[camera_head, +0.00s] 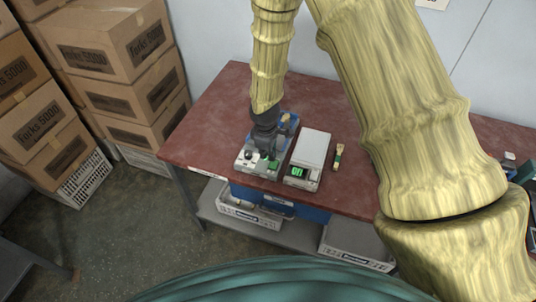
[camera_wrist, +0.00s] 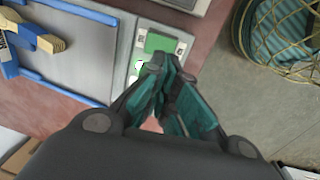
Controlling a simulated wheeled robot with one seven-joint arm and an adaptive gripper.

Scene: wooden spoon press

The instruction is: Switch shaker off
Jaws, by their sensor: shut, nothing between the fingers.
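The shaker (camera_head: 245,167) stands on the red-brown table, with a pale front panel and a blue top. In the wrist view, its pale panel (camera_wrist: 147,27) has a green area at the upper end. A round white-and-dark mark shows beside my fingertips. My gripper (camera_head: 270,153) is over the shaker's front panel. In the wrist view, my gripper (camera_wrist: 168,62) is shut and empty, with its teal fingertips together right at the panel. I cannot tell whether they touch it. The fingers hide part of the panel.
A white box-shaped device (camera_head: 312,149) with a green display stands right of the shaker. A small wooden piece (camera_head: 338,156) lies beyond it. Cardboard boxes (camera_head: 110,40) are stacked at left.

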